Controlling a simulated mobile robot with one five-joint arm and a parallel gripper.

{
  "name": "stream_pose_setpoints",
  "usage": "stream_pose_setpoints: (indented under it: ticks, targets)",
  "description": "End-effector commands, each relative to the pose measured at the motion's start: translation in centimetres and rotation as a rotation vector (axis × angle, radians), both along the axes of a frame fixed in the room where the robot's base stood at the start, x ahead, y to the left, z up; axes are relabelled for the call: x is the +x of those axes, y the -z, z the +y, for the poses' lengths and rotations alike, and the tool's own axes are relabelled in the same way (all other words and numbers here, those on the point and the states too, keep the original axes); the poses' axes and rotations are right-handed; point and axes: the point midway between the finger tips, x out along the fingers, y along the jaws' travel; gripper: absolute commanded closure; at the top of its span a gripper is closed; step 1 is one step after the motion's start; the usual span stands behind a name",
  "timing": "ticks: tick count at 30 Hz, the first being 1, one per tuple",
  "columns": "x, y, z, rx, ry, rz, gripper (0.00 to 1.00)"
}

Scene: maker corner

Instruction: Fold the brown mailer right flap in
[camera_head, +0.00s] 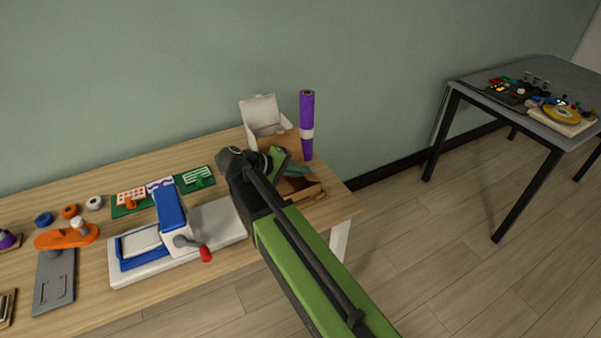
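The brown mailer (312,191) is an open cardboard box near the right end of the wooden table. Its brown cardboard shows behind and to the right of my arm. A low brown edge faces the right front, but I cannot tell clearly how the right flap lies. My gripper (279,160), dark with green parts, is over the mailer's left side. Its fingertips are not clear, so I cannot tell whether they touch the cardboard or are open. My green and black arm hides the mailer's left and front parts.
A white open box (262,112) and an upright purple roll (307,125) stand behind the mailer. A blue and white press with a red knob (206,254) stands left of my arm. The table (343,203) is bare right of the mailer. A grey table (552,72) stands far right.

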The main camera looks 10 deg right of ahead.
Motion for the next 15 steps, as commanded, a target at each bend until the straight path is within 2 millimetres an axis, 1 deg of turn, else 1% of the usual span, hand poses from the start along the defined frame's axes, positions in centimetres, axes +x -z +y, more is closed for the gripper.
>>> stream_pose_setpoints:
  ticks: [6, 9, 12, 15]
  targets:
    - [0.03, 0.03, 0.06, 0.002, -0.001, 0.000, 1.00]
    - [0.02, 0.03, 0.06, 0.002, -0.001, 0.001, 0.87]
    - [0.02, 0.01, 0.05, 0.002, -0.001, 0.001, 0.76]
    - [0.02, 0.01, 0.04, 0.001, -0.001, 0.001, 0.76]
